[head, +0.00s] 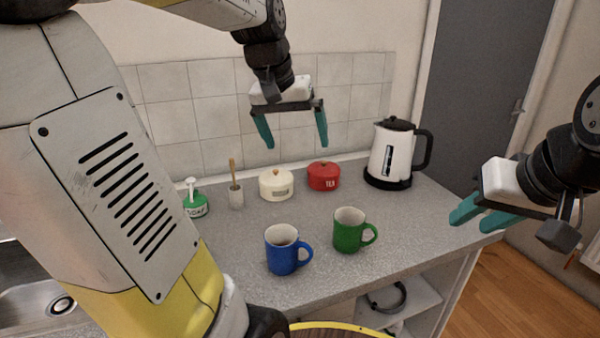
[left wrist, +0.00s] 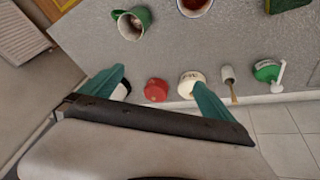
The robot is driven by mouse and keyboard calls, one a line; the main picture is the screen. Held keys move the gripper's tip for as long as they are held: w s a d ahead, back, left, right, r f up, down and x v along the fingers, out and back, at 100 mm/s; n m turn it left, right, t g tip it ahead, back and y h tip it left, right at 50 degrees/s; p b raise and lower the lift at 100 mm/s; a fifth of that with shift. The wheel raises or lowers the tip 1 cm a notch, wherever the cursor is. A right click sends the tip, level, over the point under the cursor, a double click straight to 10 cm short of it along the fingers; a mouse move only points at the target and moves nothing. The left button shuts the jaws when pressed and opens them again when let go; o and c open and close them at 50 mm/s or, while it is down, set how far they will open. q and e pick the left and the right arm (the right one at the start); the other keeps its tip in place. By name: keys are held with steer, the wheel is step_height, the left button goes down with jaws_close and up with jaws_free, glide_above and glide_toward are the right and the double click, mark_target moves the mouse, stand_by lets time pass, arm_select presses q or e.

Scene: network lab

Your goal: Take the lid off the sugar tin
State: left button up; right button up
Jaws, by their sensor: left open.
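The sugar tin (head: 276,184) is a round cream tin with a dark label too small to read and a lid with a small knob on top. It stands upright on the counter near the back wall, with its lid on. My left gripper (head: 292,142) is open and empty, in the air above the cream and red tins. In the left wrist view the cream tin (left wrist: 190,80) shows beyond the left gripper's fingers, partly covered by one of them. My right gripper (head: 472,222) looks open and empty, off to the right by the counter's right end.
A red tea tin (head: 323,177) stands close right of the cream tin. A brush holder (head: 236,198) and soap bottle (head: 195,204) stand left. A white kettle (head: 390,155) is right. Blue (head: 282,256) and green (head: 348,232) mugs stand in front. The front right counter is clear.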

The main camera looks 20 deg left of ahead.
arm_select(q)
steer(key=w+a+f+n+g, duration=0.15)
steer(key=w+a, duration=0.25)
steer(key=w, duration=0.5)
steer(key=g+y, duration=0.2)
steer(key=g, duration=0.1)
glide_above(276, 170)
steer(key=shift+n, duration=0.45)
step_height(276, 170, down, 12)
steer(key=shift+w+f, duration=0.1)
steer(key=shift+f, duration=0.05)
step_height(276, 170, down, 7)
steer(key=shift+a+f, duration=0.1)
steer(key=shift+a, duration=0.05)
steer(key=shift+f, duration=0.25)
steer(key=shift+c, duration=0.4)
